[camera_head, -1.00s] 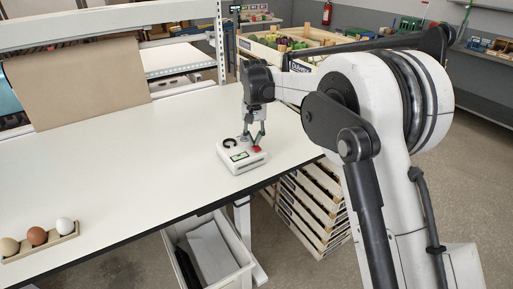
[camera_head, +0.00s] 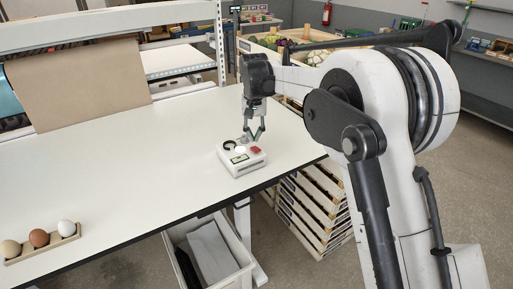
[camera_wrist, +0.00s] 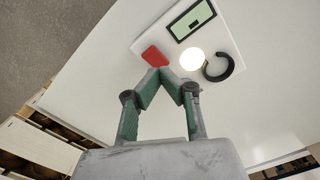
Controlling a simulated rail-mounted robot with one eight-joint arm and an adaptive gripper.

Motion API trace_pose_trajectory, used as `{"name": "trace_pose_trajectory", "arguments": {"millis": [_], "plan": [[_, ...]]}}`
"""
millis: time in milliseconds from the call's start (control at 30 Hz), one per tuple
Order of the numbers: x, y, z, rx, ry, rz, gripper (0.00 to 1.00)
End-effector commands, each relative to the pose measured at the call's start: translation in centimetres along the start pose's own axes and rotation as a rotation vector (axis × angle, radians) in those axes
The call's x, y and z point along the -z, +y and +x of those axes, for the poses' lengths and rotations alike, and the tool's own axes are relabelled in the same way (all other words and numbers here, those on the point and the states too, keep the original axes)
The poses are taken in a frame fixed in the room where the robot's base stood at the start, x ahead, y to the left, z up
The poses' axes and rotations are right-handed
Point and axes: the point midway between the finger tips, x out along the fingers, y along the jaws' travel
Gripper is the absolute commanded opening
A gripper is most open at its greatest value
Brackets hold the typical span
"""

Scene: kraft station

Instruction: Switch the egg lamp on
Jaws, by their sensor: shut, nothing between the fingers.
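The egg lamp (camera_head: 243,167) is a small white box near the right end of the white table. Its top carries a red switch (camera_head: 256,150), a green display (camera_head: 239,158), a dark open ring (camera_head: 229,145) and a round spot that glows bright white (camera_head: 240,149). The wrist view also shows the red switch (camera_wrist: 154,56), the display (camera_wrist: 190,19), the ring (camera_wrist: 220,67) and the glowing spot (camera_wrist: 192,60). My gripper (camera_head: 251,142) is shut and empty, pointing down just behind the red switch. In the wrist view its fingertips (camera_wrist: 165,73) meet beside the switch.
A wooden holder (camera_head: 42,249) with several eggs lies at the table's left front. The table (camera_head: 150,160) between is clear. A grey bin (camera_head: 215,250) and stacked crates (camera_head: 312,213) stand below the front edge.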

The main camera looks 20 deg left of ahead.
Motion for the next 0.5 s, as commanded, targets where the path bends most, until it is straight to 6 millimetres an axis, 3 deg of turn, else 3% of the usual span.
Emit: {"name": "trace_pose_trajectory", "arguments": {"millis": [500], "plan": [[0.0, 0.0, -3.7, 0.0, 0.0, 0.0, 0.0]]}}
